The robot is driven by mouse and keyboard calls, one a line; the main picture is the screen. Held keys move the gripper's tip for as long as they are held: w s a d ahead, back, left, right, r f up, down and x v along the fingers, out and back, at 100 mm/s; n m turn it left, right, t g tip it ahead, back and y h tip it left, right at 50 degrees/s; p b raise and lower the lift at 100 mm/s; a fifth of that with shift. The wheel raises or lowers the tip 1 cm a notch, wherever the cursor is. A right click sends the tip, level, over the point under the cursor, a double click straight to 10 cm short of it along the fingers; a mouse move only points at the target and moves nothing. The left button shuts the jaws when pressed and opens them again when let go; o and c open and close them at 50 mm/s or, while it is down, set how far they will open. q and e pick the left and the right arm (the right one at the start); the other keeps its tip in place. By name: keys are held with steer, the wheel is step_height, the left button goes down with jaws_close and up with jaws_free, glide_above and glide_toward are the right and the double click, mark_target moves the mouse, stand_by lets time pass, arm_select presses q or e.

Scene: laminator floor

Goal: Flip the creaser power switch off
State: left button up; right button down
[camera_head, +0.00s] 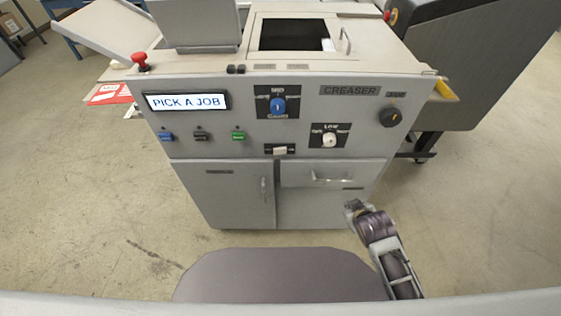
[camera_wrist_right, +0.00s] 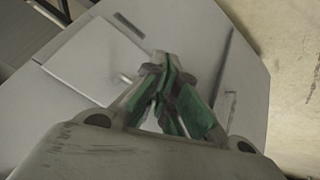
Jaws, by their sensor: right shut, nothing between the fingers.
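The creaser (camera_head: 225,165) is a grey cabinet with a control panel on its front, in the middle of the head view. A dark round rotary knob (camera_head: 390,117) sits at the panel's upper right, below a small plate too small to read; it may be the power switch, but I cannot tell its position. My right gripper (camera_head: 353,207) is in front of the lower right of the cabinet, below the panel and apart from the knob. In the right wrist view my gripper (camera_wrist_right: 168,75) is shut and empty, with the grey cabinet front behind it. My left gripper is not in view.
The panel also has a "PICK A JOB" display (camera_head: 187,101), a blue knob (camera_head: 278,106), a white knob (camera_head: 329,140), several small buttons and a red mushroom button (camera_head: 140,61). A drawer handle (camera_head: 331,178) protrudes above my right gripper. A dark machine (camera_head: 480,70) stands at right.

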steer(key=w+a+r+n+t+y, duration=0.4)
steer(key=w+a+r+n+t, duration=0.2)
steer(key=w+r+n+t, duration=0.3)
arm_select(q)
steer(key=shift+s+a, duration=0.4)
arm_select(e)
steer(key=s+a+f+n+g+y, duration=0.1)
steer(key=s+a+n+g+y, duration=0.3)
steer(key=n+y, duration=0.7)
steer(key=a+n+g, duration=0.2)
steer(key=a+n, duration=0.2)
steer(key=shift+s+a+f, duration=0.2)
steer(key=shift+s+a, duration=0.2)
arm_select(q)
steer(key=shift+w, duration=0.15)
